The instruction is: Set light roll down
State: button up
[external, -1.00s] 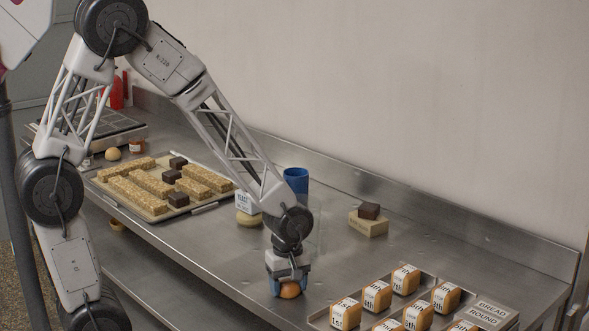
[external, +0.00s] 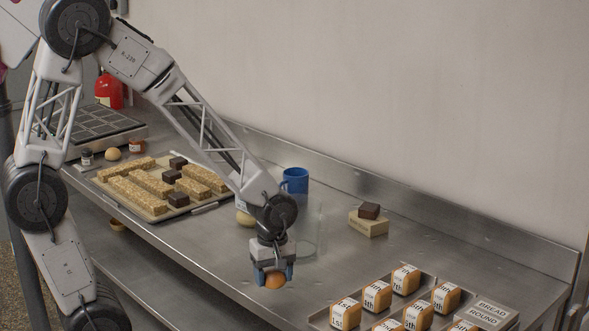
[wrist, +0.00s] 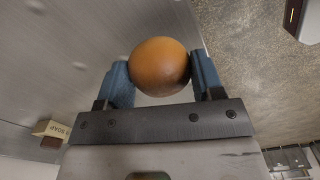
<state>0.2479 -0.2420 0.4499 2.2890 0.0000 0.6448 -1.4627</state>
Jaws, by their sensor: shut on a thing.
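My gripper (external: 273,274) is shut on a round orange-brown roll (external: 275,282) near the front edge of the steel counter. In the wrist view the roll (wrist: 160,66) sits between the two blue fingers. It appears held above the counter, but the exact gap is hard to tell. A pale round roll (external: 246,219) stands farther back, partly hidden by my arm. Another pale roll (external: 113,154) lies at the far left, behind the tray.
A tray (external: 172,212) of oat bars and dark squares lies left. A blue mug (external: 296,180), a clear glass (external: 309,240) and a soap block (external: 369,224) with a dark piece on top stand behind. A rack (external: 318,320) of labelled loaves is at right.

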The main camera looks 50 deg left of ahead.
jog(key=s+a+r, duration=0.1)
jog(key=s+a, duration=0.2)
jog(key=s, duration=0.8)
jog(key=shift+s, duration=0.35)
dwell(0.5)
jog(key=w+a, duration=0.2)
jog(key=a, duration=1.7)
jog(key=shift+w+a+r, duration=0.15)
jog(key=shift+a+r, duration=0.05)
jog(key=shift+w, duration=0.1)
jog(key=w+a, duration=0.1)
jog(key=w, duration=0.4)
jog(key=w+a+f, duration=0.1)
jog(key=w+a, duration=0.1)
jog(key=w, duration=0.3)
jog(key=w+a, duration=0.1)
jog(key=w, duration=0.4)
jog(key=shift+a+f, duration=0.25)
jog(key=shift+a, duration=0.1)
